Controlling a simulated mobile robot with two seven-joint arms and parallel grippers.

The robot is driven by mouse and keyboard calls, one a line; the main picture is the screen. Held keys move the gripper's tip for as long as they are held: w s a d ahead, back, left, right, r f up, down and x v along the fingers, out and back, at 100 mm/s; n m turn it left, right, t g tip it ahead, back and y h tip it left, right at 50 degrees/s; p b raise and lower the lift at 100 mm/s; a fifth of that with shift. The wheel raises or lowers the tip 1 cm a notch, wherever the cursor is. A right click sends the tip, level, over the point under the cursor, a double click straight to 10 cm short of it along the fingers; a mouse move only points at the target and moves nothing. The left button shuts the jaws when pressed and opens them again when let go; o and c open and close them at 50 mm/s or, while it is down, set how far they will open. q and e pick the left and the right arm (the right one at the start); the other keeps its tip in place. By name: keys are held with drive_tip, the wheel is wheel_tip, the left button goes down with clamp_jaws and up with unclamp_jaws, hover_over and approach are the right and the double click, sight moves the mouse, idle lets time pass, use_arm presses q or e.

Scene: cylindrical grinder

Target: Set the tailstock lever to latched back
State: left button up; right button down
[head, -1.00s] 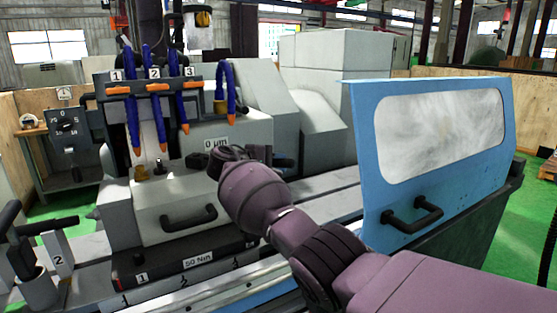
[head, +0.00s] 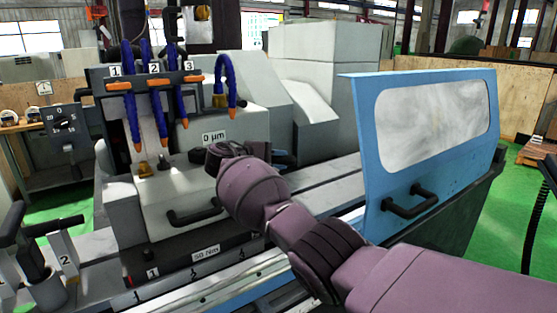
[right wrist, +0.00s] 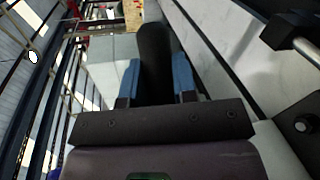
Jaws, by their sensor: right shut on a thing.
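In the right wrist view my right gripper (right wrist: 157,72) has its two blue finger pads on either side of a dark rounded bar, the tailstock lever (right wrist: 154,42), and is shut on it. In the head view my right gripper (head: 284,158) is mostly hidden behind my purple wrist, close to the grey machine housing. How far the lever is swung cannot be told. My left gripper is in neither view.
A grey housing with a black handle (head: 195,214) is to the left. Blue coolant hoses (head: 184,128) hang above it. Black levers (head: 40,235) stand at the lower left.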

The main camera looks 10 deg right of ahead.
drive_tip(key=shift+s+a+f, duration=0.15)
drive_tip(key=shift+f, duration=0.15)
drive_tip(key=c, duration=1.2)
unclamp_jaws()
drive_tip(key=shift+c, duration=0.2)
drive_tip(key=o, duration=0.3)
drive_tip(key=shift+s+a+r, duration=0.1)
drive_tip(key=shift+s+r, duration=0.05)
drive_tip(key=shift+r, duration=0.05)
drive_tip(key=shift+o, duration=0.2)
drive_tip(key=b+v, duration=0.1)
drive_tip(key=v, duration=0.9)
drive_tip(key=shift+a, duration=0.35)
drive_tip(key=shift+r, duration=0.1)
